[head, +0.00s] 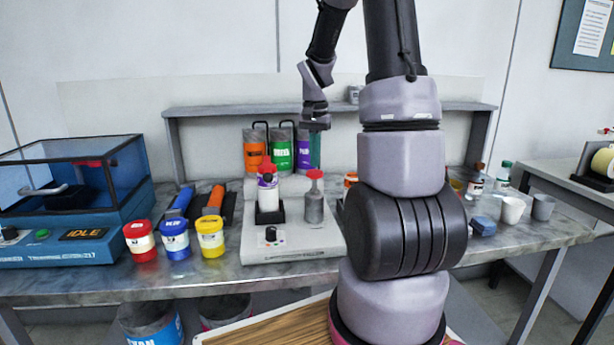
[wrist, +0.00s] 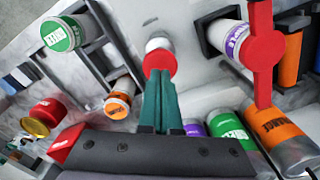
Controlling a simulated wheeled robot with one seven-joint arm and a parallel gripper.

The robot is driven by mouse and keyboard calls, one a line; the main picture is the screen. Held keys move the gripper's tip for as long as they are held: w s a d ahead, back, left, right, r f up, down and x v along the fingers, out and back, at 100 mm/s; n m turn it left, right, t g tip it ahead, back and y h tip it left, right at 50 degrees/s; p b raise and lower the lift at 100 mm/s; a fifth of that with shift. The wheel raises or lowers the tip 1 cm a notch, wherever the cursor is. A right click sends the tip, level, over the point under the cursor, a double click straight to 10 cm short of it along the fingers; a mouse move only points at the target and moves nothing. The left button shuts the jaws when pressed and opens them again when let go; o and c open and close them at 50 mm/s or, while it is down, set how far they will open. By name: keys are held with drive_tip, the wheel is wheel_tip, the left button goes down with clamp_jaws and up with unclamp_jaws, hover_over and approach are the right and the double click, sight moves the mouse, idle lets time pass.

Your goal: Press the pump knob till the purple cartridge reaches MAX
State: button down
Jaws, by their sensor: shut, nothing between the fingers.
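The purple cartridge (head: 268,194) stands in a dark holder on the pale pump station (head: 290,240), under a red top. In the wrist view the purple-labelled cartridge (wrist: 236,42) shows beside a red bar. No MAX mark or fill level is readable. To its right in the head view is a grey cylinder with a red pump knob (head: 315,174); the knob (wrist: 158,62) also shows in the wrist view. My gripper (head: 315,165) points down over this knob, its green fingers shut and empty. In the wrist view the fingertips overlap the knob; I cannot tell whether they touch.
Orange (head: 254,150), green (head: 281,150) and purple-labelled cans stand behind the station. Red, blue and yellow jars (head: 210,237) and a blue IDLE machine (head: 75,200) are to the left. White (head: 512,210) and grey cups stand right of my arm. A shelf (head: 220,111) runs behind.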

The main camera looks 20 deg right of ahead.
sight(315, 172)
drive_tip(key=shift+f, duration=0.15)
drive_tip(key=shift+f, duration=1.7)
drive_tip(key=shift+r, duration=1.85)
drive_tip(key=shift+f, duration=0.15)
drive_tip(key=shift+f, duration=1.75)
drive_tip(key=shift+r, duration=1.9)
